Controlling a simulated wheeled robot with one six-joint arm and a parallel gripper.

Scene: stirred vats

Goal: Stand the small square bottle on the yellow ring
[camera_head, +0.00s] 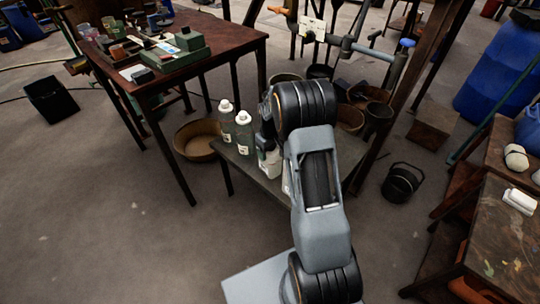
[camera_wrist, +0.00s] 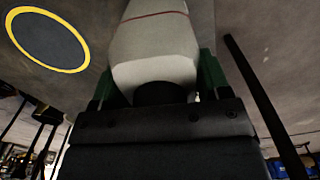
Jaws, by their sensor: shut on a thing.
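In the wrist view my gripper (camera_wrist: 157,82) has a green finger on each side of a pale, angular bottle (camera_wrist: 154,45). It is shut on this small square bottle, which has a thin red line across it and a dark part next to the jaws. The yellow ring (camera_wrist: 62,71), around a dark disc, shows at the upper left of the wrist view, apart from the bottle. In the head view my arm hides most of the gripper and I cannot make out the ring.
Two white-capped bottles (camera_head: 243,131) stand on the low table (camera_head: 239,173) left of my arm. A brown basin (camera_head: 195,140) and a black bucket (camera_head: 401,183) are on the floor. A larger brown table (camera_head: 228,32) stands at the back left.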

